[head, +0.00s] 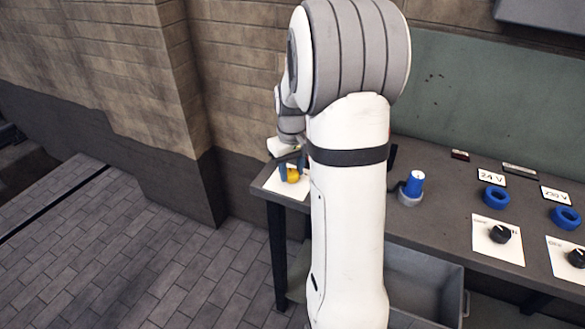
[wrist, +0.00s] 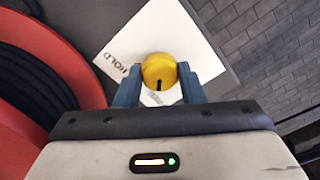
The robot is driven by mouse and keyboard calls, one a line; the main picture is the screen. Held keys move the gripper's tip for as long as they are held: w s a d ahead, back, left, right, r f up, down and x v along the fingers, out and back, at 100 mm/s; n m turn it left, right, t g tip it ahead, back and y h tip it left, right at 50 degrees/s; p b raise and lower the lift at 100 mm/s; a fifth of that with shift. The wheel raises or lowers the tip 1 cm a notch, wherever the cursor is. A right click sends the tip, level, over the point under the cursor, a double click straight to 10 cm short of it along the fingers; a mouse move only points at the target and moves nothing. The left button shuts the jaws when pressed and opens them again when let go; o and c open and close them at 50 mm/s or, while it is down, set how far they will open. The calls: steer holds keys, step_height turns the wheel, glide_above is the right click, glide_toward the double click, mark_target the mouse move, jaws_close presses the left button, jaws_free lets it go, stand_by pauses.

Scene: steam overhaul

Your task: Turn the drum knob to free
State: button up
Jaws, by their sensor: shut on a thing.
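The drum knob (wrist: 159,70) is a round yellow knob on a white plate (wrist: 190,40). Its black pointer mark faces the bottom of the wrist view. The word HOLD is printed at the plate's left edge; another print below the knob is too small to read and partly covered. My gripper (wrist: 159,80) has its blue fingers on both sides of the knob, shut on it. In the head view the yellow knob (head: 293,176) sits at the bench's left end, with my gripper (head: 290,172) at it and my arm hiding the area to its right.
A red round thing with black ribs or cable (wrist: 30,75) stands close on the left in the wrist view. On the bench (head: 450,220) are a blue-topped post (head: 414,183), blue rings (head: 494,198) and black knobs on white plates (head: 499,234). Open floor lies left of the bench.

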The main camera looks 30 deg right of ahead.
mark_target(292, 172)
steer(key=shift+w+r+n, duration=0.1)
steer(key=shift+n, duration=0.2)
stand_by(0.4)
steer(key=o, duration=1)
step_height(292, 172, up, 7)
steer(key=shift+r, duration=0.35)
